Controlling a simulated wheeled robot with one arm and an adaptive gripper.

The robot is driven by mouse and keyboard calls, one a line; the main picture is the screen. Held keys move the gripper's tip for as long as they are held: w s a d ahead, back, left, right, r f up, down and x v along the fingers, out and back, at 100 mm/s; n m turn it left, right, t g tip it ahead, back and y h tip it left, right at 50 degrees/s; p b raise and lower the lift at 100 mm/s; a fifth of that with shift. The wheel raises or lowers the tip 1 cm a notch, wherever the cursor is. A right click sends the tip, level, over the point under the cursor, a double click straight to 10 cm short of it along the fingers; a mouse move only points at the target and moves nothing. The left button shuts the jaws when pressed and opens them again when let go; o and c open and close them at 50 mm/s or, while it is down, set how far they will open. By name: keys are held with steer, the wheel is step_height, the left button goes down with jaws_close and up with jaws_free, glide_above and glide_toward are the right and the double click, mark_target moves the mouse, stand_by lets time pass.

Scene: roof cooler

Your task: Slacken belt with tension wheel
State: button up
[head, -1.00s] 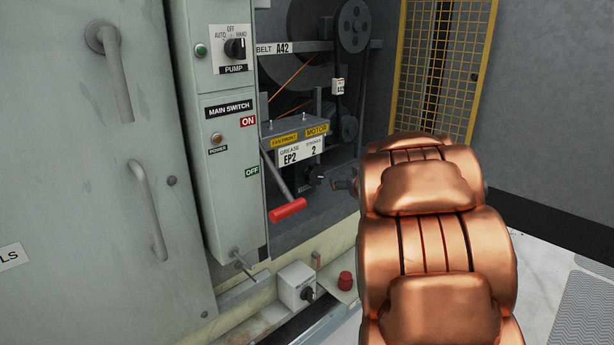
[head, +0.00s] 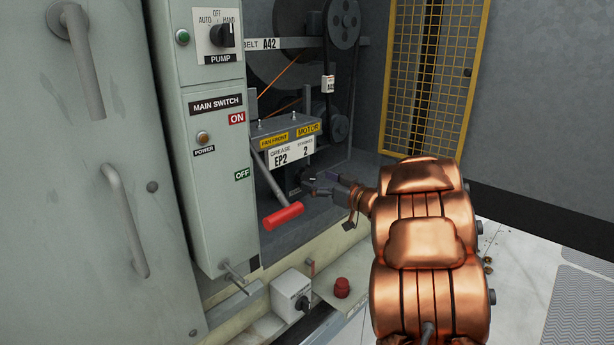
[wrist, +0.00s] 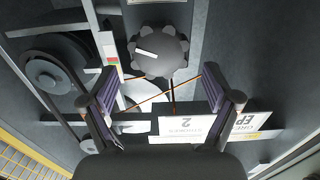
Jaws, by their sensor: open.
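The tension wheel, a dark lobed knob with a white mark (wrist: 158,52), is just beyond and between my fingertips in the wrist view, with no clear contact. In the head view, the knob (head: 294,178) is dark and partly hidden below the motor plate. My gripper (head: 312,183) is open in front of it; both spread fingers also show in the wrist view (wrist: 160,92). A dark pulley (head: 343,22) sits above right.
A red-handled lever (head: 283,216) juts out just left of my gripper. The grease label plate (head: 285,152) is above it. A yellow mesh guard (head: 432,75) is at right.

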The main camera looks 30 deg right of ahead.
mark_target(309, 177)
steer(key=shift+x, duration=2.4)
steer(key=shift+c, duration=0.2)
steer(key=c, duration=1.1)
